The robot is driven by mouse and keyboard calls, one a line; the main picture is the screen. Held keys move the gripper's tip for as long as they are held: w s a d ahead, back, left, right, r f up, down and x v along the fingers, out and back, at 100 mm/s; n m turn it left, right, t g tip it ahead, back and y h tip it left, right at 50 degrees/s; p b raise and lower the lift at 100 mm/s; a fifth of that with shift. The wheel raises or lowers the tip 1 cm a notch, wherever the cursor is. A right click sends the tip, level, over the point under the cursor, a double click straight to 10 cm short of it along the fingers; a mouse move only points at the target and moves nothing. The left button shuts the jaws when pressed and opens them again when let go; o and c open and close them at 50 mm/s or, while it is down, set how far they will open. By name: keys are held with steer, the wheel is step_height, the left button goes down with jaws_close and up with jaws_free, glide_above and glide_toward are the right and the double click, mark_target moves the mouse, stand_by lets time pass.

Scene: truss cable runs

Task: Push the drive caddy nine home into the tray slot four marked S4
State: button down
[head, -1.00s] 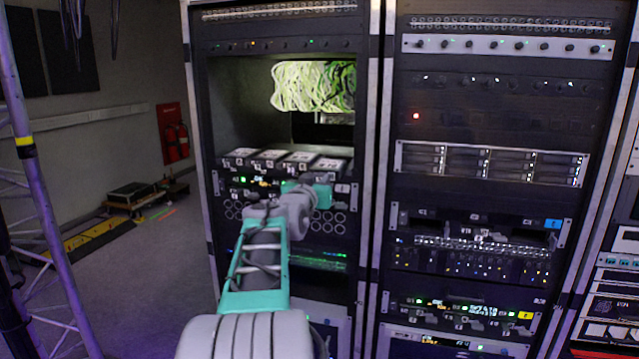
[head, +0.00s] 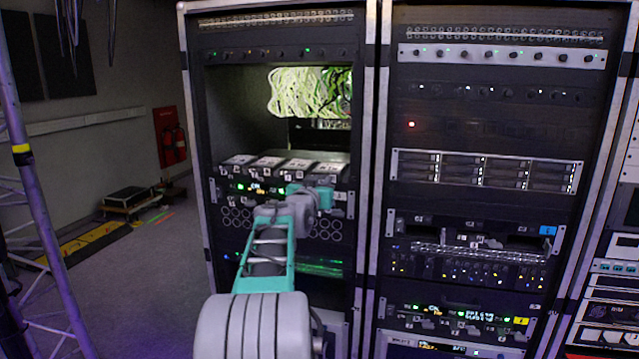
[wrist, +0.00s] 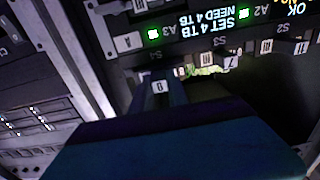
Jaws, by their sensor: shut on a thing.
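In the wrist view the drive caddy nine (wrist: 160,87) shows as a small front with a pale tag, the digit upside down. It is at the slot marked S4 (wrist: 157,56), lined up below that mark in the picture. My gripper (wrist: 164,98) is shut on the caddy; its teal body fills the lower picture and hides most of the grip. How deep the caddy sits cannot be told. In the head view my gripper (head: 322,197) is at the right end of the tray unit (head: 213,191), and the caddy is hidden there.
Several pale-topped blocks (head: 270,163) sit in a row in the open bay above my gripper, with green cables (head: 310,92) behind. In the wrist view a lit display (wrist: 232,20) reads SET 4 TB, NEED 4 TB. Another rack (head: 470,130) stands close on the right.

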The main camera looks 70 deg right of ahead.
steer(key=shift+d+r, duration=0.1)
steer(key=shift+d, duration=0.4)
steer(key=shift+w+d, duration=0.1)
steer(key=shift+d, duration=0.05)
steer(key=shift+d+p, duration=0.3)
steer(key=shift+d, duration=0.1)
steer(key=c, duration=1.3)
jaws_free()
steer(key=shift+o, duration=0.5)
steer(key=shift+f, duration=0.2)
steer(key=a+b, duration=0.1)
steer(key=a, duration=0.4)
steer(key=s+a+b, duration=0.1)
steer(key=a, duration=0.1)
steer(key=shift+a+r+b, duration=0.1)
steer(key=shift+a+b, duration=0.25)
